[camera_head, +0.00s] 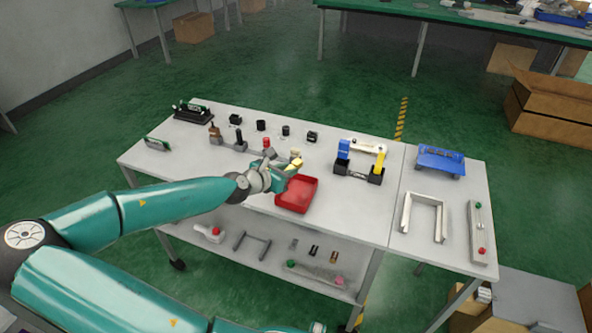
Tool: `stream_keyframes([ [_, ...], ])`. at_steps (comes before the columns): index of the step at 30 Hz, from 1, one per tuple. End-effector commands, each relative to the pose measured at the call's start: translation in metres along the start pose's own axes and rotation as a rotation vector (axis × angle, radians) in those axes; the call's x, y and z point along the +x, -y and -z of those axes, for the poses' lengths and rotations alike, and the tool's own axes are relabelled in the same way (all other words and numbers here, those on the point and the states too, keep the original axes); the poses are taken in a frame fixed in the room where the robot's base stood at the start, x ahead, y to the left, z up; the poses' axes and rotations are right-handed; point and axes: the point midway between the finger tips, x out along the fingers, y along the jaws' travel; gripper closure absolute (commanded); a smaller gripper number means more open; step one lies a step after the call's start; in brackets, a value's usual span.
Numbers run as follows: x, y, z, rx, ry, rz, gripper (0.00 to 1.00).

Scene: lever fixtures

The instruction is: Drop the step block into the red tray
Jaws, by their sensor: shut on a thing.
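The red tray (297,194) lies on the white table near its front edge, in the middle of the head view. My gripper (292,165) is over the tray's back left side. It is shut on a small yellow block (296,163), which I take for the step block; my gripper hides part of it. The block appears to be above the table, near the tray's far rim. I cannot tell its exact height.
A blue and yellow fixture (360,161) stands to the right of the tray. Several small black parts and a red-topped part (266,143) stand behind my gripper. A blue cart-like piece (440,160) and a white U-shaped frame (424,217) are on the right table section.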

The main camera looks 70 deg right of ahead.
Motion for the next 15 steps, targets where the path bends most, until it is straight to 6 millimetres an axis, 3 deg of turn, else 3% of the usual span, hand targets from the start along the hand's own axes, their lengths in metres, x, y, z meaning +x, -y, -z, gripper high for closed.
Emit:
stream_keyframes([
  [4, 0.01, 0.024, -0.009, 0.031, 0.001, 0.077, 1.0],
  [8, 0.013, 0.028, -0.006, 0.036, 0.0, 0.088, 1.0],
  [15, 0.023, 0.028, 0.019, 0.033, 0.0, 0.087, 1.0],
])
